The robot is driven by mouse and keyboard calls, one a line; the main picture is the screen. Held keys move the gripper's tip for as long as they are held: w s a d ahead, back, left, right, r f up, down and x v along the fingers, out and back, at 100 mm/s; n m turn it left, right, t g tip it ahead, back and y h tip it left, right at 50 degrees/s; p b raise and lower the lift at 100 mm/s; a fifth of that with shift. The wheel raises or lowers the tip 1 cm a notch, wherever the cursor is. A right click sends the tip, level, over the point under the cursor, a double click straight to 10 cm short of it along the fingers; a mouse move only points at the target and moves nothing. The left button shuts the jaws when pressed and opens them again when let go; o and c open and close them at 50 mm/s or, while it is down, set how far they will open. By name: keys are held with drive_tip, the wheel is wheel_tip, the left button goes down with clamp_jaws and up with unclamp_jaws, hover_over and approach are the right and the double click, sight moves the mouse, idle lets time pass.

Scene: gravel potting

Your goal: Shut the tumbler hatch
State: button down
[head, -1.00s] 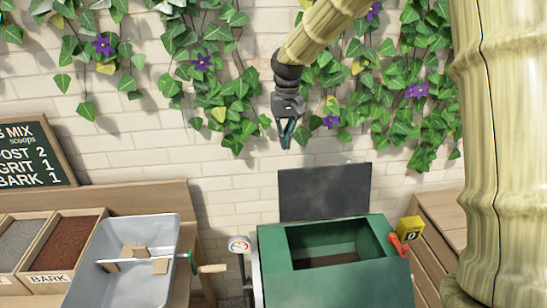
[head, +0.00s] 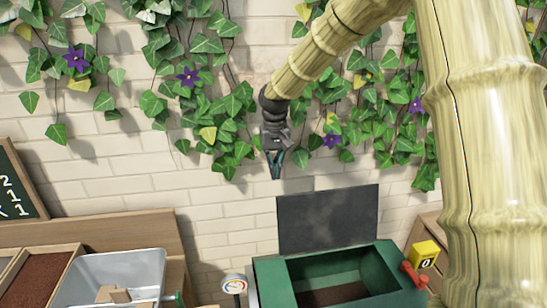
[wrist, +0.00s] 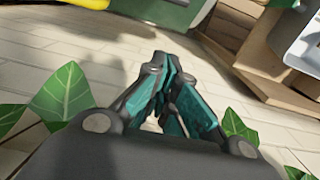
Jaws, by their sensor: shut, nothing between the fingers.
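The green tumbler (head: 268,280) stands at the bottom centre-right of the head view. Its hatch (head: 328,219), a dark grey panel, stands upright at the back edge of the opening, so the tumbler is open. Brown material (head: 335,294) shows inside. My gripper (head: 275,176) hangs above the hatch's upper left corner in the picture, fingers down, touching nothing visible. Its teal and grey fingers also show in the wrist view (wrist: 165,75), shut and empty. A bit of green (wrist: 178,10), seemingly the tumbler, shows at that view's top edge.
A red handle (head: 413,275) and yellow counter (head: 425,255) sit at the tumbler's right. A round gauge (head: 234,284) stands at its left. A grey tub (head: 100,275) is further left. Ivy (head: 205,100) covers the brick wall behind.

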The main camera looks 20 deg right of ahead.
drive_tip(key=s+f+p, duration=0.1)
drive_tip(key=s, duration=0.1)
drive_tip(key=s+a+f+p, duration=0.1)
drive_tip(key=f+p, duration=0.1)
drive_tip(key=shift+s+f, duration=0.1)
drive_tip(key=shift+s, duration=0.3)
idle(0.6)
